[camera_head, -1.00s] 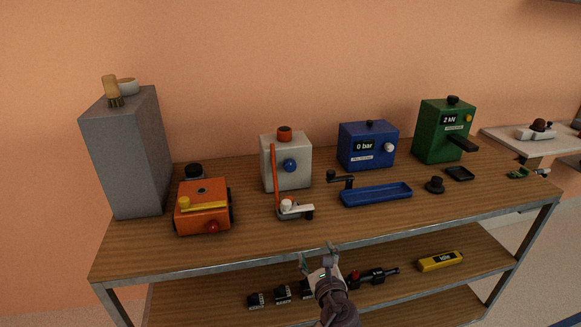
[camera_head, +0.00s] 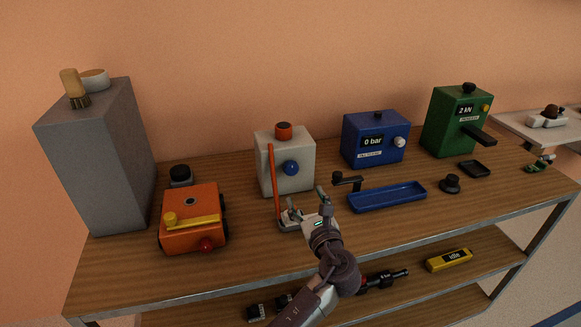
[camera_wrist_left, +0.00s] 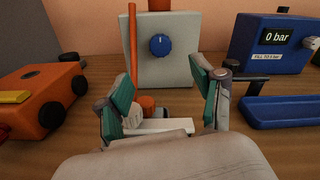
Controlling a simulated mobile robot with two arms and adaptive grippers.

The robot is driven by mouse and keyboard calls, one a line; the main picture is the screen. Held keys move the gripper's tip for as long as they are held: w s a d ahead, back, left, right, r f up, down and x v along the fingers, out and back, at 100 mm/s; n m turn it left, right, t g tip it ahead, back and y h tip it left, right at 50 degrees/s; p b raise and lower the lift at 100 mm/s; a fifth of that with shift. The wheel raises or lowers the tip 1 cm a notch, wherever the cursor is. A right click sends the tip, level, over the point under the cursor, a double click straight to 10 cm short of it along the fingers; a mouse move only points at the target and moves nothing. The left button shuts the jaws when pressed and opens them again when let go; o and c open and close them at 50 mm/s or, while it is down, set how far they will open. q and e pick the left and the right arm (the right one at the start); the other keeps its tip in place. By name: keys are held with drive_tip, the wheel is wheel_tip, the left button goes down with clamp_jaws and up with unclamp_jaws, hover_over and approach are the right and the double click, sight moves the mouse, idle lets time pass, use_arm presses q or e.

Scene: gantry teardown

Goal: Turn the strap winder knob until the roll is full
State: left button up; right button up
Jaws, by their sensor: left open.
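A pale grey box (camera_head: 285,178) with a blue knob (camera_head: 291,168) on its front stands mid-table. An orange strap (camera_head: 273,185) runs down its left front to a low white-and-orange part (camera_head: 285,223) on the table, which my gripper partly hides. In the left wrist view the blue knob (camera_wrist_left: 160,45) is straight ahead, with the white bar (camera_wrist_left: 158,126) of the low part between and below my fingers. My left gripper (camera_head: 307,202) is open and empty in front of the box, apart from the knob. Its green-padded fingers (camera_wrist_left: 165,95) are spread. My right gripper is out of view.
An orange machine (camera_head: 194,216) stands to the left, before a tall grey block (camera_head: 98,160). To the right are a black crank (camera_head: 347,182), a blue tray (camera_head: 387,196), a blue gauge box (camera_head: 375,138) and a green box (camera_head: 456,120). A lower shelf holds small items.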

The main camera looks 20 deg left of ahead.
use_arm(q)
approach(292, 169)
drive_tip(key=shift+x, duration=1.1)
drive_tip(key=x, duration=0.6)
drive_tip(key=shift+p, duration=0.4)
drive_tip(key=shift+w+a, duration=0.25)
drive_tip(key=shift+w, duration=0.15)
drive_tip(key=shift+a, duration=0.1)
drive_tip(key=c, duration=1.1)
drive_tip(key=shift+c, duration=0.2)
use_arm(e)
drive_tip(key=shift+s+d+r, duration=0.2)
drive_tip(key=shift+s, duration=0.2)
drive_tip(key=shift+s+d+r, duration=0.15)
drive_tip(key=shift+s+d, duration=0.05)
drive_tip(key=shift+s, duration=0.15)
